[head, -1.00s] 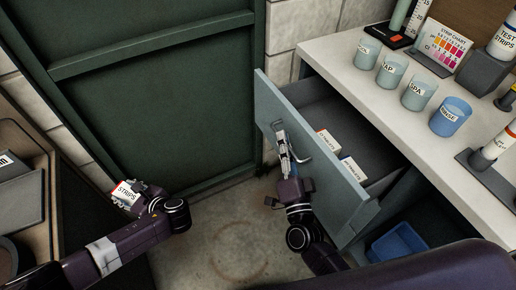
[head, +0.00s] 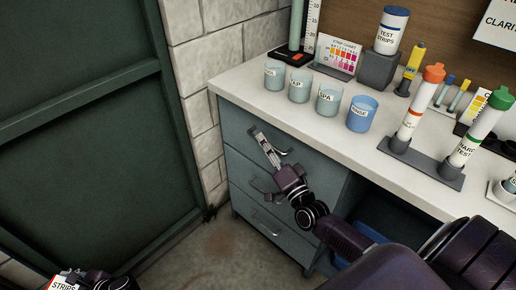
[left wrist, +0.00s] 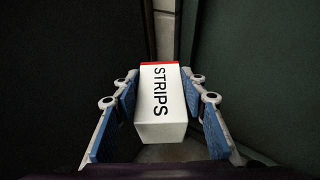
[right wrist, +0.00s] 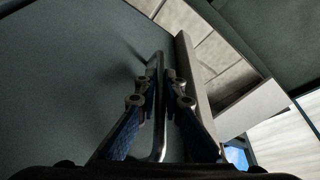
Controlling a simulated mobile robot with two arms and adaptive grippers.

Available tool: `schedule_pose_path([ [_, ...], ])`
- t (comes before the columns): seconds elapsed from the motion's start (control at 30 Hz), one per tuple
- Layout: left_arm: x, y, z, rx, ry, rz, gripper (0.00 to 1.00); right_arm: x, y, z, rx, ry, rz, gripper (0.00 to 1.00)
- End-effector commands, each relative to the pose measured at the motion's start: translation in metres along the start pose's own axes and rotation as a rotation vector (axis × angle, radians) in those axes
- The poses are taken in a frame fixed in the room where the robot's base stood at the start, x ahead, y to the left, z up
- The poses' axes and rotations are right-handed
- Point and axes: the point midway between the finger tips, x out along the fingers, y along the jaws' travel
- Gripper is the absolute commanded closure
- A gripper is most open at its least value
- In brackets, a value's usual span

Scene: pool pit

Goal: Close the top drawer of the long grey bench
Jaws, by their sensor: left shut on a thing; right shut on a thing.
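The long grey bench (head: 228,85) has a pale top and blue-grey drawers. Its top drawer (head: 318,172) looks flush with the bench front in the head view, with no opening visible above it. My right gripper (head: 264,147) is at this drawer's front, shut on its metal bar handle (right wrist: 160,120), which runs between the fingers in the right wrist view. My left gripper (left wrist: 163,88) is shut on a white box labelled STRIPS with a red end (left wrist: 163,118); the box also shows at the head view's bottom left corner.
Labelled cups, including a blue one (head: 362,113), stand near the bench's front edge. Test tubes in a grey rack (head: 425,165) are to the right. Two lower drawers (head: 270,228) are below. A green door (head: 80,130) is at left.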

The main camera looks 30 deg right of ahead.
Motion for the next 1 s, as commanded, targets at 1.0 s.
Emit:
schedule_pose_path([
  [1.0,0.0,0.0,0.0,0.0,-0.001,0.0,0.86,-0.026,0.004,-0.002,-0.002,-0.002,0.006,0.84],
])
